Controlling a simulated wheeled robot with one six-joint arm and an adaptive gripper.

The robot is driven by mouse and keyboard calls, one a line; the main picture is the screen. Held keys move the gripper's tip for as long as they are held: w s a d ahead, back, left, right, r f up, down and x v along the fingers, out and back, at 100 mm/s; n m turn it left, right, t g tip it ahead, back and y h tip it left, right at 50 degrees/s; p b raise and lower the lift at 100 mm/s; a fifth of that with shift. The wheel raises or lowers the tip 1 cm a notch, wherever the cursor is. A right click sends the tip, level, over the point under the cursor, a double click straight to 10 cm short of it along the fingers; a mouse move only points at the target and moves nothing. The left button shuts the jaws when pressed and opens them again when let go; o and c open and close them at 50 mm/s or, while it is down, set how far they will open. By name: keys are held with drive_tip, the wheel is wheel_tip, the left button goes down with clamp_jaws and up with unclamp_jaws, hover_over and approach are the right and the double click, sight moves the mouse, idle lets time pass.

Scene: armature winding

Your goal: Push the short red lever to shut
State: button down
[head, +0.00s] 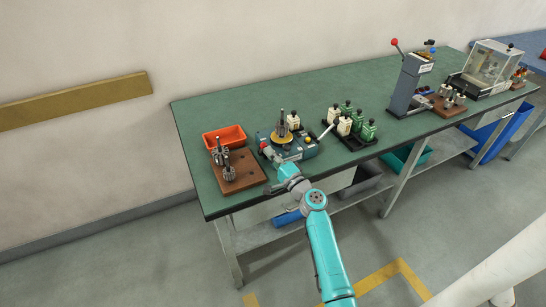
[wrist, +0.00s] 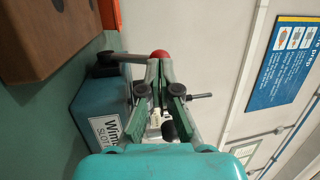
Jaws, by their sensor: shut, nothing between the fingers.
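The short lever (wrist: 128,58) is a grey bar with a red ball knob (wrist: 159,54), on a black pivot at the corner of the blue winding machine (wrist: 92,100) in the wrist view. My gripper (wrist: 159,64) is shut and empty. Its fingertips are right at the red knob and overlap it in the picture; I cannot tell whether they touch. The lever is too small there to judge.
A wooden block with metal parts (head: 240,179) and an orange bin (head: 224,138) stand close at the left. The bench front edge is below my gripper.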

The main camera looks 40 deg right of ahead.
sight(266, 145)
drive_tip(key=shift+w+d+r, duration=0.1)
drive_tip(key=shift+w+r, duration=0.25)
drive_tip(key=shift+r, duration=0.1)
idle(0.4)
drive_tip(key=shift+w+r, duration=0.3)
drive_tip(key=shift+w+d+r, duration=0.3)
drive_tip(key=shift+w+r, duration=0.25)
drive_tip(key=shift+w, duration=0.2)
drive_tip(key=shift+w+r, duration=0.1)
drive_tip(key=shift+w+d+r+m+g, duration=0.2)
drive_tip(key=shift+w+r+g, duration=0.1)
drive_tip(key=shift+w+g, duration=0.55)
drive_tip(key=shift+w+d+r+m+g, duration=0.1)
drive_tip(key=shift+w+d+r+g, duration=0.3)
drive_tip(key=shift+g, duration=0.65)
drive_tip(key=shift+w+g+y, duration=0.4)
drive_tip(key=shift+w+g, duration=0.2)
drive_tip(key=shift+g, duration=0.6)
drive_tip(key=shift+w+d+f+m+g, duration=0.15)
drive_tip(key=shift+w+m+g, duration=0.15)
drive_tip(key=shift+w+g, duration=0.35)
drive_tip(key=shift+w+d, duration=0.15)
drive_tip(key=shift+w, duration=0.3)
drive_tip(key=shift+f, duration=0.1)
